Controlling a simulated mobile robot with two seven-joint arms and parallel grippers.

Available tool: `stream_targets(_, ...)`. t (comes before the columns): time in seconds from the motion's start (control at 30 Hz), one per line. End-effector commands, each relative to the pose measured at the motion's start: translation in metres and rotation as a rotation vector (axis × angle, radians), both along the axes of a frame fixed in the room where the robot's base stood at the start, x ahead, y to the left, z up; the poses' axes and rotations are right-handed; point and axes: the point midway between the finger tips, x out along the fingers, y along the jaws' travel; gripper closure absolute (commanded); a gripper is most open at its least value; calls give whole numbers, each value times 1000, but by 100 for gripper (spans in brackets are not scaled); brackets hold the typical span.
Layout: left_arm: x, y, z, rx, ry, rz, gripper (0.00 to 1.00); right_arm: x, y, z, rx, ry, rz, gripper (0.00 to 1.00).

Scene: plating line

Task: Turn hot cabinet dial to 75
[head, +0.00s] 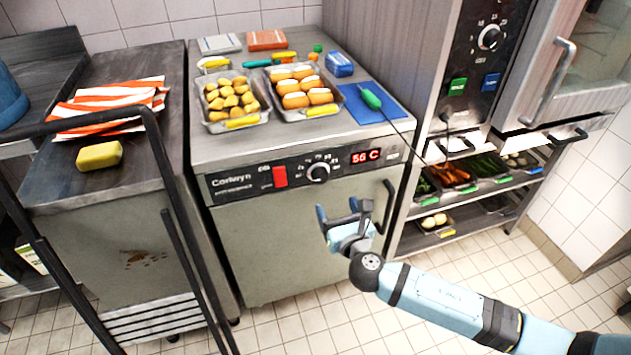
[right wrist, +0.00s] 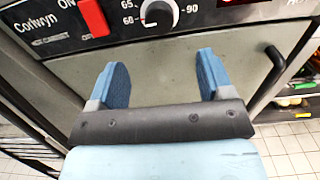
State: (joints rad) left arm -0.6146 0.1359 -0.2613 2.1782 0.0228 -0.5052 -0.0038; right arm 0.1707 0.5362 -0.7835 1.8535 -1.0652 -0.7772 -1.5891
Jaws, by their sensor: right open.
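The hot cabinet (head: 296,215) stands in the middle of the head view, its door shut. A red display (head: 366,156) reads 56 C. A red switch (head: 280,176) sits left of the dial. My right gripper (head: 338,209) is open and empty in front of the door, below the dial and apart from it. In the right wrist view its fingers (right wrist: 164,75) point toward the strip. My left gripper is out of view.
On the cabinet top are a tray of yellow pieces (head: 211,118), a tray of buns (head: 274,92) and a green-handled probe (head: 370,98) on a blue mat. A black door handle (head: 389,206) sticks out right of my gripper. A dark rail (head: 160,150) crosses the left side.

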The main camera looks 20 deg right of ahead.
Motion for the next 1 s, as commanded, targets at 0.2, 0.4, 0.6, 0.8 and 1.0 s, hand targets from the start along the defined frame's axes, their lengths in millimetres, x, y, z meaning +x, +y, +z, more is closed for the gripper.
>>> stream_targets(0.2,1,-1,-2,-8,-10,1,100,50,2,-1,2,-2,-1,26)
stream_targets(0.4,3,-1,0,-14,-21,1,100,85,3,-1,3,0,-1,26)
stream_targets(0.6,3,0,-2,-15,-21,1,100,104,4,-1,4,2,-1,26)
stream_targets(0.8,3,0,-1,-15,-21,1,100,107,4,0,4,2,0,26)
stream_targets(1.0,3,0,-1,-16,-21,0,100,107,4,0,4,2,0,40)
